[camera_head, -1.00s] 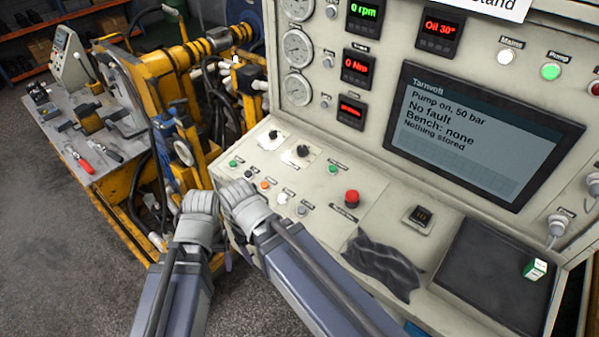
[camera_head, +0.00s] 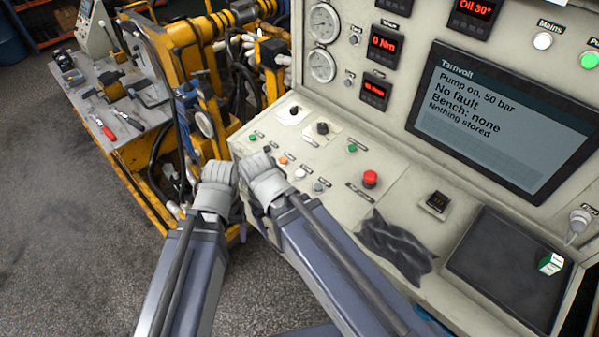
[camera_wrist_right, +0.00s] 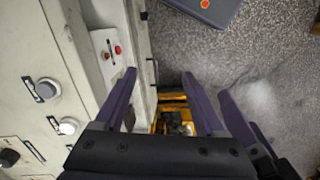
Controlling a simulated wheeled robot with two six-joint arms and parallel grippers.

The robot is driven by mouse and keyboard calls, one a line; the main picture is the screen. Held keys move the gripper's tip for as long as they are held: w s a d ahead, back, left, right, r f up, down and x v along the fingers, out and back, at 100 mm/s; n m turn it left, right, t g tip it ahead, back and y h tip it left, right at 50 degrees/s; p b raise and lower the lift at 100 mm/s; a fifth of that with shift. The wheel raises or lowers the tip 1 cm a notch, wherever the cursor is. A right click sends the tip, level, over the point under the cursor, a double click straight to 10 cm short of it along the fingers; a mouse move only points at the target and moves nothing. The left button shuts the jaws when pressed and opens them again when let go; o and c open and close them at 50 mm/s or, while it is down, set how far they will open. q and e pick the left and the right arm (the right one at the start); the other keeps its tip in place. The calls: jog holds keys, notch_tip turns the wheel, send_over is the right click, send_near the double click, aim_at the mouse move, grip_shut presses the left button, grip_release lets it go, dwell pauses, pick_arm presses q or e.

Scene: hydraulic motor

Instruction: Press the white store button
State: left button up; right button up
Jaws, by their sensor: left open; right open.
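The white button (camera_head: 300,174) sits in the front row of the sloping console, between an orange and a grey button. It also shows in the right wrist view (camera_wrist_right: 68,127), left of my right gripper's fingers. My right gripper (camera_head: 264,180) is at the console's left front edge, just left of the white button and apart from it. Its purple fingers (camera_wrist_right: 160,76) are spread and empty in the right wrist view. My left gripper (camera_head: 216,188) is left of the right one, off the console edge. Its fingertips are mostly hidden in the head view.
The screen (camera_head: 500,120) reads "Pump on, 50 bar", "No fault", "Bench: none", "Nothing stored". A red mushroom button (camera_head: 370,179), a dark cloth (camera_head: 395,245) and a black mat (camera_head: 505,265) lie to the right. A yellow machine (camera_head: 180,50) stands left; floor is clear at lower left.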

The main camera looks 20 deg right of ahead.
grip_shut()
dwell(0.3)
dwell(1.2)
